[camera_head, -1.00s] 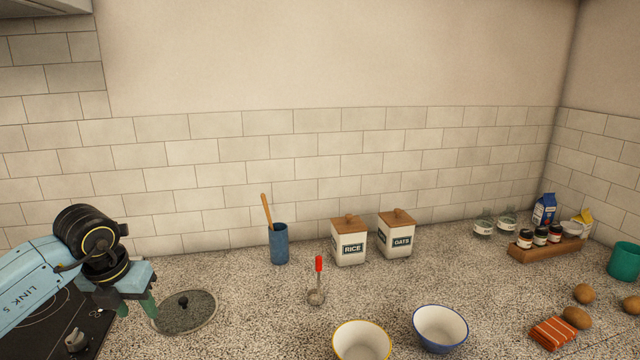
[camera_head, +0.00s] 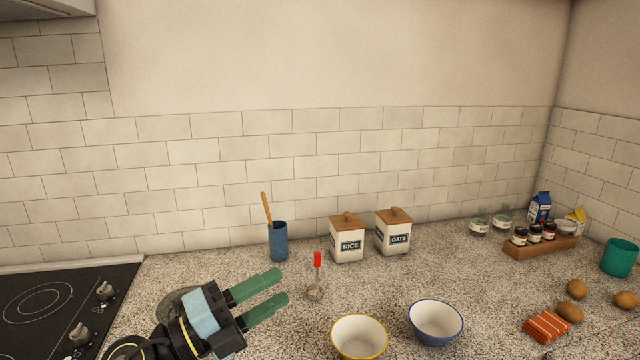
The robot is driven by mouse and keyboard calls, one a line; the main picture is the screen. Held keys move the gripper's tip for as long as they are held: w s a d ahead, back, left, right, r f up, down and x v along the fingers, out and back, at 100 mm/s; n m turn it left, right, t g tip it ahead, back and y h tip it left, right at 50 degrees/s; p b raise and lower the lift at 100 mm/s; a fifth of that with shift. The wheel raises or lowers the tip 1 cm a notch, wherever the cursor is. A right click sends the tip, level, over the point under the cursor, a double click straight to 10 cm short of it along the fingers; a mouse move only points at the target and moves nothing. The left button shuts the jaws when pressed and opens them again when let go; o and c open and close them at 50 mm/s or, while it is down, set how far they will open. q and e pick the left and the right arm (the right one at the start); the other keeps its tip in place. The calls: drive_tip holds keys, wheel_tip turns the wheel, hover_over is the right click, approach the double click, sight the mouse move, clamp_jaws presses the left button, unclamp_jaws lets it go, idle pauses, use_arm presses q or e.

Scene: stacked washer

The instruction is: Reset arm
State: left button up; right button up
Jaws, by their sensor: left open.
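My left gripper (camera_head: 272,290) shows at the lower left of the head view. Its two green fingers are parallel and apart, with nothing between them, and point to the right. It is over the counter, left of the red-handled ladle (camera_head: 316,280). The gripper and wrist hide most of the glass pot lid (camera_head: 172,303) behind them. My right gripper is not in view.
A black cooktop (camera_head: 40,308) lies at the left. A blue utensil holder (camera_head: 278,243), rice canister (camera_head: 347,240) and oats canister (camera_head: 394,234) stand near the wall. A yellow-rimmed bowl (camera_head: 359,338) and blue-rimmed bowl (camera_head: 436,322) stand in front. A spice rack (camera_head: 541,247) is far right.

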use_arm(q)
drive_tip(key=a+f+n+t+y, duration=0.4)
drive_tip(key=a+n+t+y, duration=0.55)
drive_tip(key=n+y, duration=0.7)
drive_tip(key=s+a+f+n+g+y, duration=0.1)
drive_tip(key=s+a+f+n+g, duration=0.2)
drive_tip(key=f+n, duration=0.25)
drive_tip(key=s+a+f+n+g+y, duration=0.2)
drive_tip(key=s+a+f+n+g, duration=0.15)
drive_tip(key=f+n, duration=0.2)
drive_tip(key=s+d+f+n+g+h, duration=0.1)
drive_tip(key=s+f+g, duration=0.45)
drive_tip(key=s, duration=0.35)
drive_tip(key=s+d+f+n+g+h, duration=0.1)
drive_tip(key=s+f+g, duration=0.45)
drive_tip(key=s, duration=0.45)
wheel_tip(320, 180, down, 26)
drive_tip(key=s, duration=0.2)
drive_tip(key=s+a+f+g, duration=0.2)
drive_tip(key=s+a+f, duration=0.1)
drive_tip(key=s+f, duration=1.2)
drive_tip(key=shift+s+m, duration=0.35)
drive_tip(key=shift+s, duration=0.05)
